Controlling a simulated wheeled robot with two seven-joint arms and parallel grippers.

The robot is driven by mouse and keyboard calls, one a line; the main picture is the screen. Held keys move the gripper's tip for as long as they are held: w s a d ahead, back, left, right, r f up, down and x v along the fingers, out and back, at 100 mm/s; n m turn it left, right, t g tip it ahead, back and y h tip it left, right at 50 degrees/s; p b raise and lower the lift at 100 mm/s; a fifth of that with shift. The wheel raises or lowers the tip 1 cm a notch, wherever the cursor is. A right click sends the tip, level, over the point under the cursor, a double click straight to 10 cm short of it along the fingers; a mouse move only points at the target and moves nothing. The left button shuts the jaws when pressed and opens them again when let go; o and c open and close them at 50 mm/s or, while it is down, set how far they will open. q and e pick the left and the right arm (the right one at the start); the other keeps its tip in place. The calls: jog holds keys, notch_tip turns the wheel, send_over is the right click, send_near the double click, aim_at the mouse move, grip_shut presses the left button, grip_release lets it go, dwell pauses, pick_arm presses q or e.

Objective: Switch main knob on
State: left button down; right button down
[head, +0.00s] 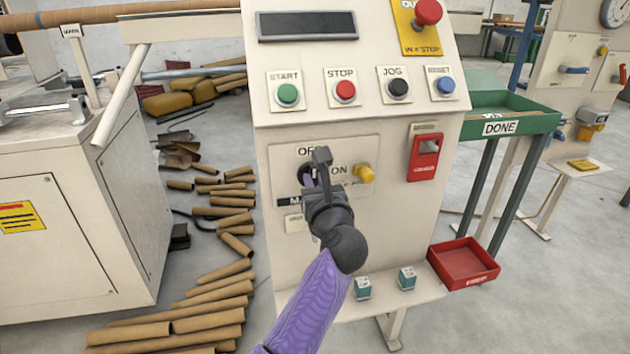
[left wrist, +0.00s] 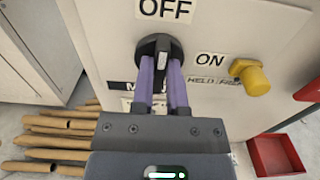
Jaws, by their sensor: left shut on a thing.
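The main knob (left wrist: 159,46) is black and round with a white mark on its grip. In the left wrist view the mark points up toward the OFF label (left wrist: 165,10); the ON label (left wrist: 210,60) is to its right. My left gripper (left wrist: 161,72) has its two purple fingers shut on the knob's grip, one on each side. In the head view the left gripper (head: 312,178) is at the control panel (head: 375,140) and hides most of the knob. My right gripper is in neither view.
A yellow knob (head: 364,173) sits just right of the ON label. Start, stop, jog and reset buttons are above. A red lockout box (head: 424,152) is at the right. Cardboard tubes (head: 215,290) lie on the floor at left, and a red bin (head: 463,263) is at lower right.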

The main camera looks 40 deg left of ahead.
pick_arm(q)
jog(key=shift+r+m+p, duration=0.2)
jog(key=shift+m+p, duration=0.2)
jog(key=shift+p, duration=0.2)
jog(key=m+p, duration=0.3)
jog(key=shift+w+d, duration=0.1)
jog(key=m+p, duration=0.3)
jog(key=m, duration=0.1)
jog(key=shift+f, duration=0.1)
jog(key=shift+w+d+f+m+p, duration=0.15)
jog(key=shift+m+p, duration=0.85)
jog(key=shift+m, duration=1.45)
jog(key=shift+s+a+f+m+p, duration=0.1)
jog(key=shift+f+m+p, duration=0.15)
jog(key=shift+m+p, duration=1.5)
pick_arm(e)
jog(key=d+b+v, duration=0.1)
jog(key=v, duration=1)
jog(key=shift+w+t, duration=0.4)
pick_arm(q)
jog(key=shift+m, duration=0.9)
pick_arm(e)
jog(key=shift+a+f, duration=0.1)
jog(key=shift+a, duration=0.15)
